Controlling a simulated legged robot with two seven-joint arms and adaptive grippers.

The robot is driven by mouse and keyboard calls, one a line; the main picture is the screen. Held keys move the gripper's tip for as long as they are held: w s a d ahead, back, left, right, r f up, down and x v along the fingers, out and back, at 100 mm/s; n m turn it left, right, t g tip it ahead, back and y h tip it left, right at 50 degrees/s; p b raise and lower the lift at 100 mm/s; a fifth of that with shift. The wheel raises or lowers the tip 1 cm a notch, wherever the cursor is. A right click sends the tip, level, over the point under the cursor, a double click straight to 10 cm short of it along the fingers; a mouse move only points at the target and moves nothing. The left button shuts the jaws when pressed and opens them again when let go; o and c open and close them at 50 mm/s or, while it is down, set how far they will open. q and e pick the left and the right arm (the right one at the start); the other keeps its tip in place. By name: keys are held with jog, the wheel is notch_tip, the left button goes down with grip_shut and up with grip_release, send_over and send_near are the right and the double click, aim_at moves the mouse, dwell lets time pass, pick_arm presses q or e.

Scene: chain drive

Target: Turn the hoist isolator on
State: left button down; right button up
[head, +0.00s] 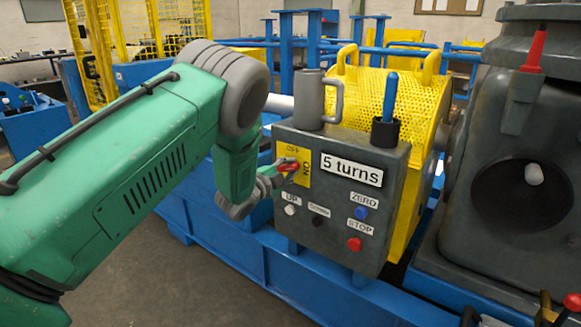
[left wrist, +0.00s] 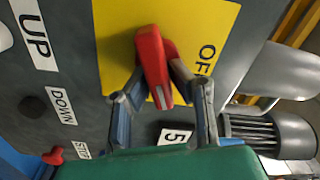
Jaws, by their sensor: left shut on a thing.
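The hoist isolator is a red rotary handle (head: 289,167) on a yellow plate (head: 290,154) at the upper left of the grey control box. My left gripper (head: 278,178) reaches the handle from the left. In the left wrist view the red handle (left wrist: 152,62) stands between the two fingers (left wrist: 163,85), which are shut on it. The fingers and handle partly cover the plate there. My right gripper is not in view.
The grey box (head: 338,226) also carries UP, DOWN, ZERO and STOP buttons and a "5 turns" display (head: 351,169). A grey mug (head: 310,100) and a blue-handled tool in a black cup (head: 385,131) stand on top. A yellow mesh guard (head: 420,100) is behind.

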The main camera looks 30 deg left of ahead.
pick_arm(q)
jog(key=shift+s+f+m, duration=0.1)
jog(key=shift+f+m, duration=0.2)
jog(key=shift+m, duration=0.75)
jog(key=shift+s+f+m, duration=0.1)
jog(key=shift+f+m, duration=0.2)
jog(key=shift+m, duration=0.75)
jog(key=c, duration=1.5)
grip_release()
jog(key=shift+c, duration=0.2)
jog(key=shift+o, duration=0.3)
jog(key=shift+w, duration=0.1)
jog(key=shift+a+r, duration=0.1)
jog(key=shift+r, duration=0.05)
jog(key=shift+s, duration=0.25)
jog(key=s, duration=1.1)
jog(key=shift+s+a, duration=0.2)
jog(key=shift+a, duration=0.25)
